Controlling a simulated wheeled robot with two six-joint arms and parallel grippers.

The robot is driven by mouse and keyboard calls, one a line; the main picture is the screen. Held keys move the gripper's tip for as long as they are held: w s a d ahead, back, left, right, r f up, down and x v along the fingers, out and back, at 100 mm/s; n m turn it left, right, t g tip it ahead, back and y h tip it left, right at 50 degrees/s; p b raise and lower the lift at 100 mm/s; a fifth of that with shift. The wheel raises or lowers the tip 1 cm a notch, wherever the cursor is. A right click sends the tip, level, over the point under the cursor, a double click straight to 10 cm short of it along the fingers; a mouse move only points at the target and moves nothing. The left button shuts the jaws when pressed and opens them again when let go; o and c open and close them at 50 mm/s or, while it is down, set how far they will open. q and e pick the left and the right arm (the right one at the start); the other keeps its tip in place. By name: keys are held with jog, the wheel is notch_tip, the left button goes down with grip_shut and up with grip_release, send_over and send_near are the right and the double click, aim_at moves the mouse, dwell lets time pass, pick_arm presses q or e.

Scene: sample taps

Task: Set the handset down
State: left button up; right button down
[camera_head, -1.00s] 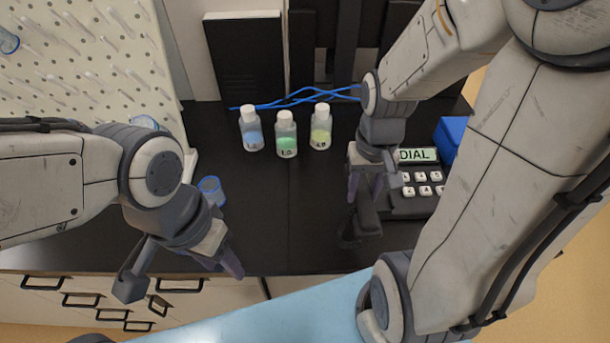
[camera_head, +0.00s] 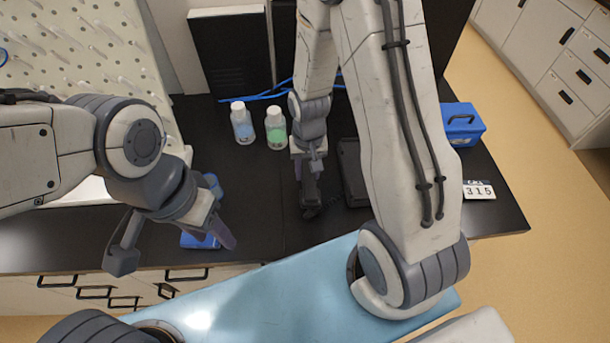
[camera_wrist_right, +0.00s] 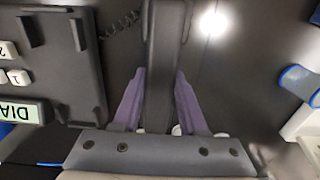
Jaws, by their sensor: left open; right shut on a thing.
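The dark handset (camera_head: 311,190) is held in my right gripper (camera_head: 311,172), over the black counter left of the phone. In the right wrist view the handset (camera_wrist_right: 165,50) runs between the two purple fingers of the right gripper (camera_wrist_right: 161,80), which are shut on it. I cannot tell whether the handset touches the counter. The phone base (camera_head: 353,172) is mostly hidden behind my right arm; in the wrist view its cradle, keys and "DIAL" display show at the left, with a coiled cord beside it. My left gripper (camera_head: 175,248) is open and empty above the counter's front edge.
Blue cables lie at the back. A blue box (camera_head: 462,124) and a "315" card (camera_head: 479,190) are at right. A blue item (camera_head: 200,240) lies by the left gripper. Counter between them is clear.

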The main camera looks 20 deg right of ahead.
aim_at(306, 179)
jog(key=shift+w+a+f, duration=0.15)
jog(key=shift+w+f, duration=0.05)
jog(key=shift+w, duration=0.05)
jog(key=shift+f, duration=0.2)
notch_tip(306, 179, down, 3)
jog(key=shift+p, duration=0.55)
jog(key=shift+f, duration=0.35)
jog(key=shift+f, duration=0.1)
jog(key=shift+f, duration=0.15)
jog(key=shift+c, duration=2.2)
grip_release()
